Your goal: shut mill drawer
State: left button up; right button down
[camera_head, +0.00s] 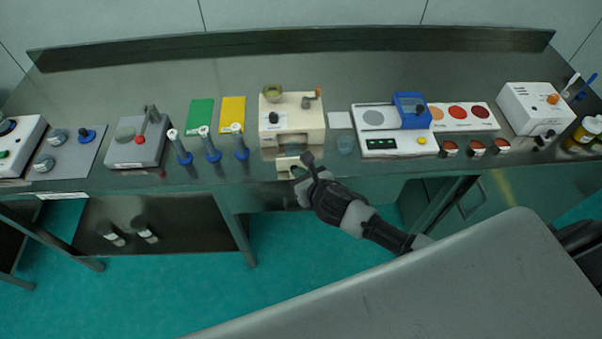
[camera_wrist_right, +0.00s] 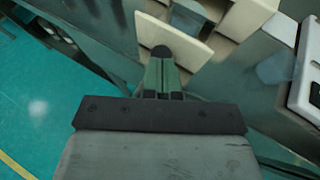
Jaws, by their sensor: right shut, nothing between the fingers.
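The mill (camera_head: 292,117) is a cream box with a green bowl on top, standing at the middle of the bench. Its drawer (camera_head: 285,166) sticks out at the front, with a gap between its front panel and the mill body. My right gripper (camera_head: 308,159) is at the drawer's front right side, shut and empty. In the right wrist view the shut fingertips (camera_wrist_right: 162,54) lie over the cream drawer panel (camera_wrist_right: 190,40); I cannot tell whether they touch it. The mill body (camera_wrist_right: 250,14) shows behind. My left gripper is in no view.
A white scale unit with a blue-framed part (camera_head: 411,110) stands right of the mill. The bench's front edge runs just below the drawer, and the floor in front is open.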

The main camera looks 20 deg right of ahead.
aim_at(293, 142)
jog(key=w, duration=0.3)
jog(key=w+d, duration=0.1)
jog(key=w, duration=0.1)
jog(key=w+d, duration=0.1)
jog(key=w, duration=0.2)
jog(key=shift+w+d, duration=0.2)
jog(key=shift+w, duration=0.1)
jog(key=shift+w+d+r+b, duration=0.1)
jog(key=shift+d+b, duration=0.05)
jog(key=shift+b, duration=0.15)
jog(key=shift+r, duration=0.1)
